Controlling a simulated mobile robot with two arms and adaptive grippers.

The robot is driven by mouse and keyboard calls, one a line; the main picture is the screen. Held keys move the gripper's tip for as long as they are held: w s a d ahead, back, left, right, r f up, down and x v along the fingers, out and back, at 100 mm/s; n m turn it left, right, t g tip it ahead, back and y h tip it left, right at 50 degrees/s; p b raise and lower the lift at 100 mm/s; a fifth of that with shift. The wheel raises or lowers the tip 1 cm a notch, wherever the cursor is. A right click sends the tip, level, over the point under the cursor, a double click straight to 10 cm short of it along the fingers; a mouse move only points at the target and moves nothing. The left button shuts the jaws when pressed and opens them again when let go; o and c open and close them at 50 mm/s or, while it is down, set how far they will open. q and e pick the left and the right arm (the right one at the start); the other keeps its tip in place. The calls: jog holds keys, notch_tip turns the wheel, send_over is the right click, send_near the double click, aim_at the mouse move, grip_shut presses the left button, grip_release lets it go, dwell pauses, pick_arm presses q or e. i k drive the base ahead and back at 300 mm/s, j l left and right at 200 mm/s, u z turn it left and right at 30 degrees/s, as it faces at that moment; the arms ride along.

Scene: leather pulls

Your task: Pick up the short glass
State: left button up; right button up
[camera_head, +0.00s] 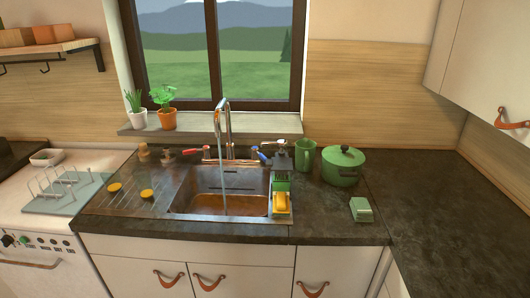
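I cannot make out a short glass anywhere in the head view. A green mug-like vessel with a handle (305,155) stands on the dark counter behind the sink's right side. It looks opaque, and I cannot tell that it is glass. Neither of my grippers shows in this view.
Water runs from the tap (219,118) into the sink (232,205). A lidded green pot (342,166) and small green block (361,210) stand farther right. The right counter (440,200) is clear.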

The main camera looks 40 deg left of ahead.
aim_at(113, 181)
jog(key=u, duration=2.25)
